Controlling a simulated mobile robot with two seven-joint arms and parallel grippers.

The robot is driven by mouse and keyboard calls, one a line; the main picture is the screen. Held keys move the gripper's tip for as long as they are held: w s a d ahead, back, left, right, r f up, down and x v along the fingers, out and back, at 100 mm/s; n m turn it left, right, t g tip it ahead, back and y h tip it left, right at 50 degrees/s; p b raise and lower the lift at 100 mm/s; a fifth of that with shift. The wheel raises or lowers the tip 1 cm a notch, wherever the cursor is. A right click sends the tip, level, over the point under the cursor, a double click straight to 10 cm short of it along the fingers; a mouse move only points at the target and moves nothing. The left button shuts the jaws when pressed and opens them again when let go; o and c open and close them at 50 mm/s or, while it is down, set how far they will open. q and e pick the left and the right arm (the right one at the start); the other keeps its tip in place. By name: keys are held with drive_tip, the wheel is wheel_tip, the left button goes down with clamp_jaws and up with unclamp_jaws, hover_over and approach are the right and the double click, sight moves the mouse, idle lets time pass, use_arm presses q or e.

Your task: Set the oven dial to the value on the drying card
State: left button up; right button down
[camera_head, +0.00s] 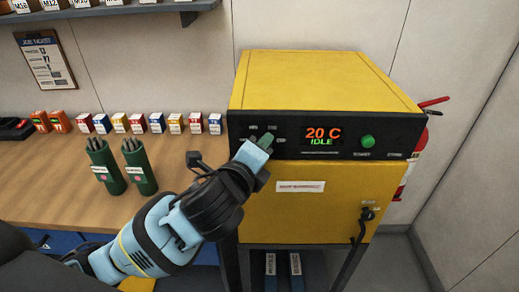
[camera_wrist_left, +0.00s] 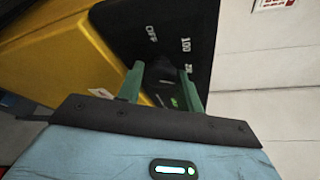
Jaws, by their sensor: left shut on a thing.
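The yellow oven (camera_head: 325,80) stands right of the bench, its black control panel (camera_head: 345,153) across the front. The display (camera_head: 323,136) reads "20 C" and "IDLE". My left gripper (camera_head: 267,141) is at the left of the panel, shut on the oven dial, which its fingers mostly hide. In the left wrist view the green fingers (camera_wrist_left: 162,80) reach to the panel, beside the marks "OFF" and "100"; other marks are partly covered. The dial's pointer cannot be made out. A clipboard (camera_head: 46,62) hangs on the wall; its small text is unreadable. My right gripper is out of view.
Two green rod canisters (camera_head: 138,168) and a row of small boxes (camera_head: 157,123) stand on the wooden bench (camera_head: 75,165). A green button (camera_head: 367,142) is right of the display. The oven door has a white label (camera_head: 300,187) and a handle (camera_head: 366,215). A red extinguisher (camera_head: 417,150) is beyond.

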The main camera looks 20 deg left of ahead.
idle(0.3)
use_arm(q)
drive_tip(key=o, duration=1)
